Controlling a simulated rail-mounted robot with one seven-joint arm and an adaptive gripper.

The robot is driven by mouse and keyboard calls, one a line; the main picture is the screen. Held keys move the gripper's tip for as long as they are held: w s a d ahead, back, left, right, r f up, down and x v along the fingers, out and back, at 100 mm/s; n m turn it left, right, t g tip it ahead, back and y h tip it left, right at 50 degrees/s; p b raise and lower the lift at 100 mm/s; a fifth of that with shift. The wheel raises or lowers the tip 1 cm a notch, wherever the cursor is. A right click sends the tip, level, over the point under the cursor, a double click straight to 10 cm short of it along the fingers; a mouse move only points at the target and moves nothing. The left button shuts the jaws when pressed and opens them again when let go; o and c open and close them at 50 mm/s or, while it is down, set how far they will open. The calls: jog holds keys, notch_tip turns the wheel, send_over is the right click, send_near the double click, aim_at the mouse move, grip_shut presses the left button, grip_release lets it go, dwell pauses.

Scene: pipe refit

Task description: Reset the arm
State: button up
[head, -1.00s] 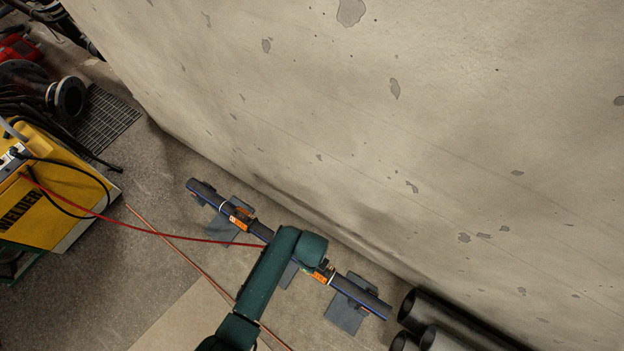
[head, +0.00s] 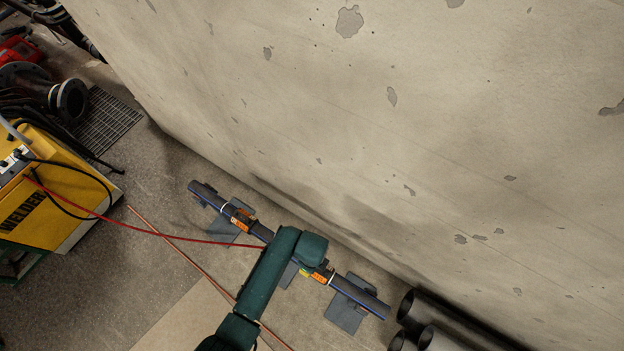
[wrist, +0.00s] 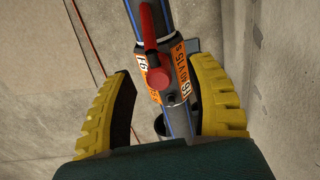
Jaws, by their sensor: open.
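My green arm reaches over a dark pipe with blue stripes (head: 207,194) that lies slanted along the foot of the wall. In the wrist view my gripper (wrist: 166,100) is open, with one yellow finger on each side of the pipe (wrist: 181,120). A red valve handle (wrist: 151,45) and orange labels (wrist: 179,66) on the pipe show between and beyond the fingers. No contact is visible, and I cannot tell how far the fingers are from the pipe.
The pipe rests on grey supports (head: 345,316). A concrete wall (head: 380,140) rises close behind it. Large dark pipes (head: 440,314) lie at lower right. A yellow welder (head: 50,205) stands at left, and a red cable (head: 150,231) runs from it towards my arm.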

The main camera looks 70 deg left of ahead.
jog(key=shift+r+p, duration=3.05)
jog(key=shift+f, duration=0.1)
